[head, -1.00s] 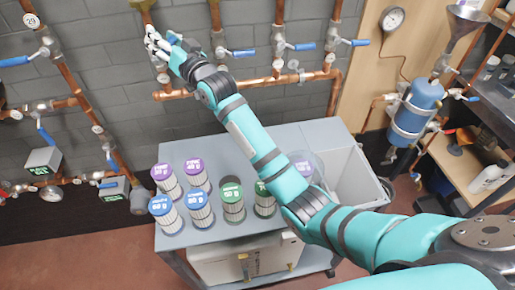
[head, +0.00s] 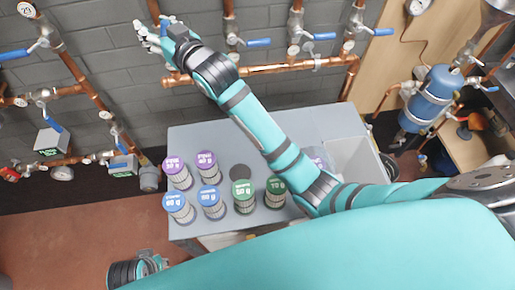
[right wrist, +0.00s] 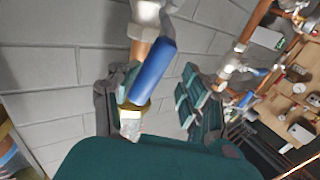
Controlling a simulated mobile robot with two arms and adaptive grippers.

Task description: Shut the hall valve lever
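A blue valve lever (right wrist: 153,72) hangs at a slant below a metal valve body (right wrist: 150,15) on a copper pipe in the right wrist view. My right gripper (right wrist: 160,105) is open, with one dark finger to each side of the lever; contact cannot be told. In the head view my right gripper (head: 150,35) is at the wall pipe at top left and largely covers this valve. No label shows which lever is the hall one. Part of what looks like my left wrist and gripper (head: 142,268) shows at the lower left; its fingers are unclear.
More blue levers sit on the wall pipes, one to the right (head: 257,43) and one at far left (head: 14,54). A grey cart (head: 300,128) below carries several filter cartridges (head: 210,168). A blue tank (head: 428,98) is at right. Red floor is open at lower left.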

